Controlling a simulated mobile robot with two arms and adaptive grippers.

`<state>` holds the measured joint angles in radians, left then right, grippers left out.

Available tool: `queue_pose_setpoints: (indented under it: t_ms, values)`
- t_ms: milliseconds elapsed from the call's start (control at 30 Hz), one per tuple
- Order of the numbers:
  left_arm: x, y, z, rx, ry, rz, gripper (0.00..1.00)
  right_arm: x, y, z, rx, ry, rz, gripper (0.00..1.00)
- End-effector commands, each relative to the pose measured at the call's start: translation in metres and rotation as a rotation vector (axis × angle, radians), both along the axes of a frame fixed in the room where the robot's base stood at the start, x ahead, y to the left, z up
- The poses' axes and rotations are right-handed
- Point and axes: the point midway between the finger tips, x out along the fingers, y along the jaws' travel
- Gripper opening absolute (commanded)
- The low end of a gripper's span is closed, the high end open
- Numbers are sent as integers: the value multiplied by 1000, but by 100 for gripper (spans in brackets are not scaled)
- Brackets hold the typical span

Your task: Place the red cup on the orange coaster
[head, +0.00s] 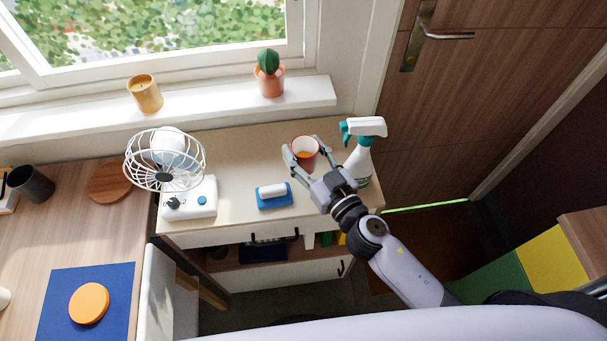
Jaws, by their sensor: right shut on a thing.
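The red cup (305,148) stands on the beige cabinet top below the window, left of the spray bottle. My right gripper (305,160) reaches it from the lower right, with its fingers shut around the cup's sides. The cup looks upright; whether its base touches the surface cannot be told. The orange coaster (89,303) lies on a blue mat (52,318) on the wooden counter at the lower left, with nothing on it. My left gripper is not in view.
A white fan (188,197), a blue sponge holder (275,201) and a spray bottle (359,160) stand on the cabinet top (240,145). A round wooden board (110,181) and dark cup (31,183) are on the left counter. A cactus (269,75) and gold candle (145,93) line the sill.

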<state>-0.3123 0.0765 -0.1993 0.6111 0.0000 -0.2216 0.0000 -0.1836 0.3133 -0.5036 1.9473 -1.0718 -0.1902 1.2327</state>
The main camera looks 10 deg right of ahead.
Motion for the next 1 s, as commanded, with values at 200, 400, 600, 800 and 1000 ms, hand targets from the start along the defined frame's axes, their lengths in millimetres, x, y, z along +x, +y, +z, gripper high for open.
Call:
queue_pose_setpoints:
  t_ms: [200, 400, 600, 800, 1000]
  values:
    - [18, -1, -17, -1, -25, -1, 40, 0, 0, -27, 1, -2, 0, 16]
    - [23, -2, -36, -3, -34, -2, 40, 0, 0, -54, 1, 0, -2, 16]
    - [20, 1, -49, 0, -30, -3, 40, 0, 0, -70, 0, -1, -1, 16]
    - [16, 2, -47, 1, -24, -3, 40, 0, 0, -69, 0, -1, 0, 16]
    - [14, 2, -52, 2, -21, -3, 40, 0, 0, -74, -1, -1, 0, 16]
